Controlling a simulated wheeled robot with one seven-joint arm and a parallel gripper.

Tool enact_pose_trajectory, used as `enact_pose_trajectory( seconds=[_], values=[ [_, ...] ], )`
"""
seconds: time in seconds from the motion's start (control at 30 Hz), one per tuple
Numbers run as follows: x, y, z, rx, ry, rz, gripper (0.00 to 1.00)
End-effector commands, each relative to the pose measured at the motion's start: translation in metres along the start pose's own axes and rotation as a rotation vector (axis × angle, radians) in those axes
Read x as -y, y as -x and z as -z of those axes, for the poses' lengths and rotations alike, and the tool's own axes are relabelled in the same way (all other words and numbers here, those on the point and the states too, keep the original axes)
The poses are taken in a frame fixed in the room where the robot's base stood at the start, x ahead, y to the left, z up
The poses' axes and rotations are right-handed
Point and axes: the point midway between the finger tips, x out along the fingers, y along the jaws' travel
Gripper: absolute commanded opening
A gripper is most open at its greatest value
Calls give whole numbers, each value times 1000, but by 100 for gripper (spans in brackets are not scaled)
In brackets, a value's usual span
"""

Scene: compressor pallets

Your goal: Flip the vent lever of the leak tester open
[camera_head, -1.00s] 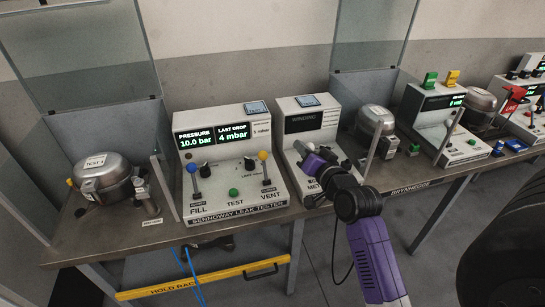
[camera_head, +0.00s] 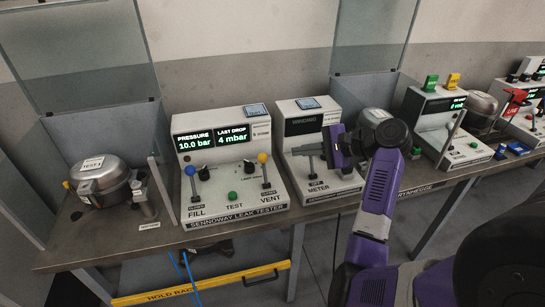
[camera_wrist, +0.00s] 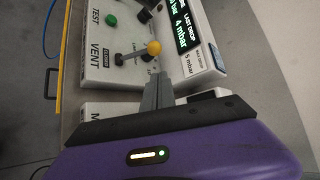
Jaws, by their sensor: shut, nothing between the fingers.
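The leak tester (camera_head: 225,205) is a white sloped box on the bench, with a screen reading 10.0 bar and 4 mbar. Its vent lever (camera_head: 264,170) has a yellow knob and stands upright at the right of the panel, beside a label I cannot read surely in the head view. In the wrist view the yellow knob (camera_wrist: 154,47) is just beyond my fingertips, with a gap I cannot judge. My gripper (camera_head: 305,150) is shut and empty, to the right of the vent lever in front of the meter box. It also shows in the wrist view (camera_wrist: 158,78).
The fill lever with a blue knob (camera_head: 190,171) and a green test button (camera_head: 233,196) share the panel. The white meter box (camera_head: 309,128) stands close on the right. A compressor (camera_head: 98,175) sits at the left. A yellow rack bar (camera_head: 200,286) runs below the bench.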

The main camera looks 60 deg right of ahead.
Motion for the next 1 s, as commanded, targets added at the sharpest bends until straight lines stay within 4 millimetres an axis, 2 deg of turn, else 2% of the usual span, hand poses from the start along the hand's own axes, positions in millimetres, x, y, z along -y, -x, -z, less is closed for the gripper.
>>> enact_pose_trajectory(
  seconds=[0.4, 0.53, 0.67, 1.0],
  values=[
    [-4, 0, -2, 6, -33, -17, 0],
    [-4, -7, -2, 7, -32, -18, 0],
    [-5, -24, -3, 9, -32, -19, 0],
    [-6, -81, -3, 8, -32, -19, 0]
  ],
)
